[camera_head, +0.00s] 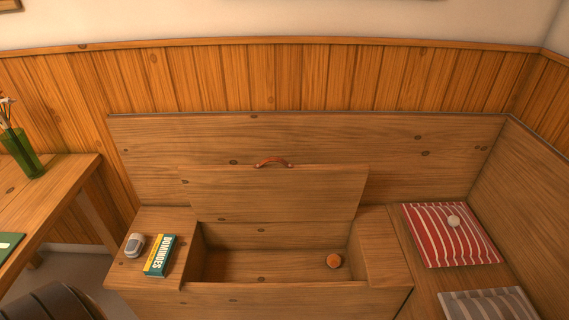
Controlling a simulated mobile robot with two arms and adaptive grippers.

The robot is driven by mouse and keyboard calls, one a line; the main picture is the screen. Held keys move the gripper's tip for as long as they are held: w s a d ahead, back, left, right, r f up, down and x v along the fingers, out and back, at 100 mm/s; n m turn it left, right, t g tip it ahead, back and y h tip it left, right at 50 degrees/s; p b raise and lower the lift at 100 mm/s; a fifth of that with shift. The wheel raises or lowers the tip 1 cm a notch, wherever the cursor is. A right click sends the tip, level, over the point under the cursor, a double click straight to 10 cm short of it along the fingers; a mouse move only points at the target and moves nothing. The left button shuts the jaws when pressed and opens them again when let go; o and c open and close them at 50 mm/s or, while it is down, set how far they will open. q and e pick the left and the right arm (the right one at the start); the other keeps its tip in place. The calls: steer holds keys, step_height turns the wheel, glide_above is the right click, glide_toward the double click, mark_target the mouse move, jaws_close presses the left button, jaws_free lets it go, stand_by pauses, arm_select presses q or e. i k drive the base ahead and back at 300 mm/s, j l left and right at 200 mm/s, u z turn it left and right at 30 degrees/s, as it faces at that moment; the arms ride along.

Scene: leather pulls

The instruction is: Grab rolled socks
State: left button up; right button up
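A small grey rounded bundle with a paler part (135,245) lies on the left end of the wooden bench seat. It looks most like the rolled socks, but it is too small to be sure. A round orange-brown object (334,261) lies inside the open bench compartment at its right side; I cannot tell what it is. A small whitish ball (453,221) rests on the red striped cushion. Neither of my grippers is in view.
The bench lid (275,192) with a leather pull (273,161) stands raised against the backrest. A dominoes box (159,256) lies right of the grey bundle. A red striped cushion (430,248) and a grey striped cushion (485,306) lie right. A table (62,190) holds a green vase (20,152).

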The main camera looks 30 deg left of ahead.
mark_target(136, 242)
steer(key=u, duration=2.25)
